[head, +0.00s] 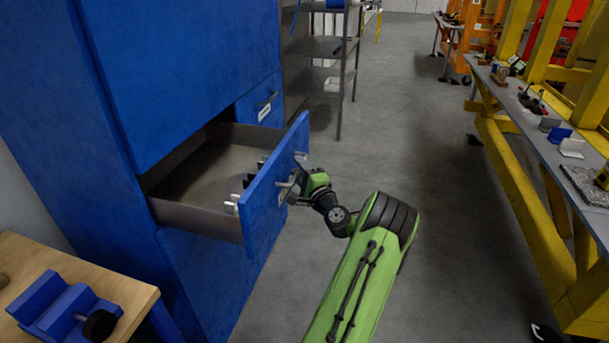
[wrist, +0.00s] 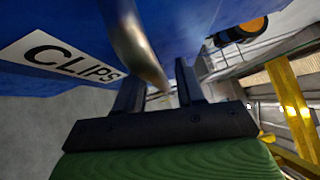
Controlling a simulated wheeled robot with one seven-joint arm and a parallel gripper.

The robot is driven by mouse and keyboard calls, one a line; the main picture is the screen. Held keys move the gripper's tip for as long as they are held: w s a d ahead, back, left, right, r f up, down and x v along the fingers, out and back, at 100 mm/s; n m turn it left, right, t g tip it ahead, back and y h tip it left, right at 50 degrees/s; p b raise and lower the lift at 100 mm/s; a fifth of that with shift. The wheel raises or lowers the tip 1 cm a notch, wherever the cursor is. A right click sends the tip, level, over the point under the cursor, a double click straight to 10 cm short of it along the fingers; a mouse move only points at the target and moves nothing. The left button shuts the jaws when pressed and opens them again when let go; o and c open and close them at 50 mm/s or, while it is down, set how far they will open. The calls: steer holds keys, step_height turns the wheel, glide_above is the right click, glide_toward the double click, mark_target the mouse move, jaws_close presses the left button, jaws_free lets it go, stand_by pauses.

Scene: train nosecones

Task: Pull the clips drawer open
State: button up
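The blue clips drawer (head: 265,200) stands well out of the blue cabinet (head: 195,65), and its grey interior is visible from above. A few small dark and light clips (head: 236,202) lie just inside its front panel. The label reading CLIPS (wrist: 70,58) is on the drawer front in the wrist view. A metal bar handle (wrist: 135,45) runs down between the two dark fingers of my gripper (wrist: 160,88). The fingers are partly apart, with the bar between them. In the head view, my gripper (head: 297,181) is at the handle on the drawer's outer face.
Another labelled blue drawer (head: 262,105) sits flush beyond the open one. A wooden bench with a blue vise (head: 65,305) is at the lower left. A yellow-framed workbench (head: 540,215) lines the right. The grey floor between is clear.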

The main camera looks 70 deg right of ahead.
steer(key=b+v, duration=0.1)
steer(key=v, duration=1.4)
steer(key=shift+s+a, duration=0.15)
steer(key=shift+s, duration=0.05)
steer(key=shift+f, duration=0.1)
